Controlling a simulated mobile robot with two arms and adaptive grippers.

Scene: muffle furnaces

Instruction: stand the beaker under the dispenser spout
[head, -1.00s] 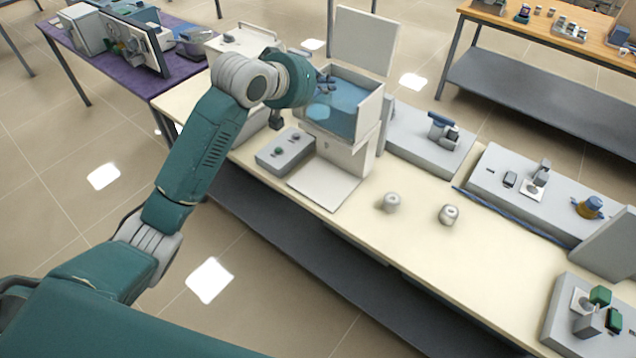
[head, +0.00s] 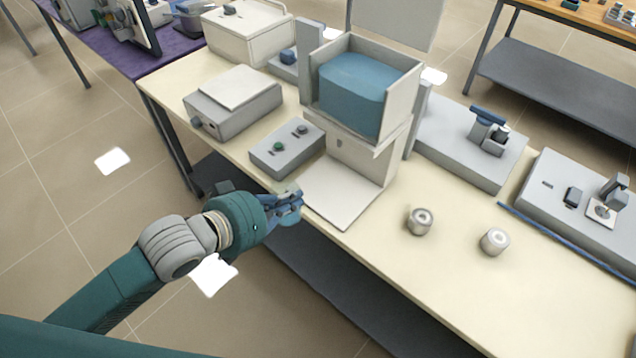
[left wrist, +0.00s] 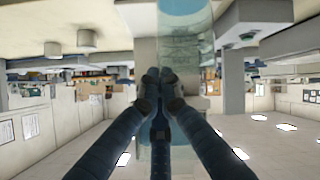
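The dispenser is a white open-topped tank (head: 400,95) of blue liquid on a white stand (head: 357,160). A flat white plate (head: 345,195) extends in front at the stand's foot. The spout is small and hard to make out under the tank. My left gripper (head: 287,199) is low at the table's front edge, just left of the plate. Its fingers (left wrist: 162,82) are closed against a clear, bluish beaker with graduation marks (left wrist: 183,55). In the head view the beaker (head: 289,214) is small and partly hidden by the fingers. My right gripper is not in view.
A grey control box (head: 288,147) with knobs stands left of the plate. Behind it is a grey device (head: 233,105). Two small round pots (head: 420,221) and (head: 494,241) stand to the right. The table between plate and pots is clear.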

